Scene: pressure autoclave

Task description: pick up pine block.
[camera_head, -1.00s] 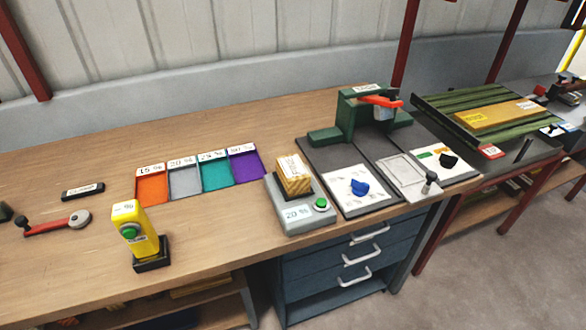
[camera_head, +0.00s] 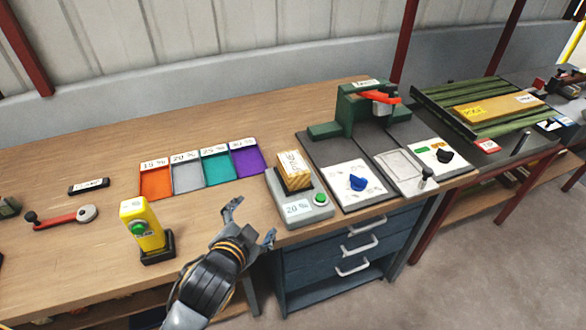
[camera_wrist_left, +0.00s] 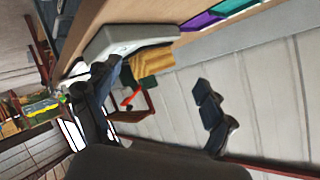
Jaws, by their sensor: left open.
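The pine block (camera_head: 294,170) is a light wooden block with a paper label on its face. It sits on the dark plate of a grey scale (camera_head: 290,209) with a green button and a "20 %" label. The block also shows in the left wrist view (camera_wrist_left: 152,61), past the fingers. My left gripper (camera_head: 254,219) is open and empty, in front of and to the left of the scale, near the table's front edge. It is apart from the block. My right gripper is not in view.
A yellow handheld device (camera_head: 143,226) stands on a black base left of my left gripper. Coloured trays (camera_head: 188,175) lie behind. A green press (camera_head: 360,112) and panels with knobs (camera_head: 357,183) stand to the right. Bare wood lies between trays and front edge.

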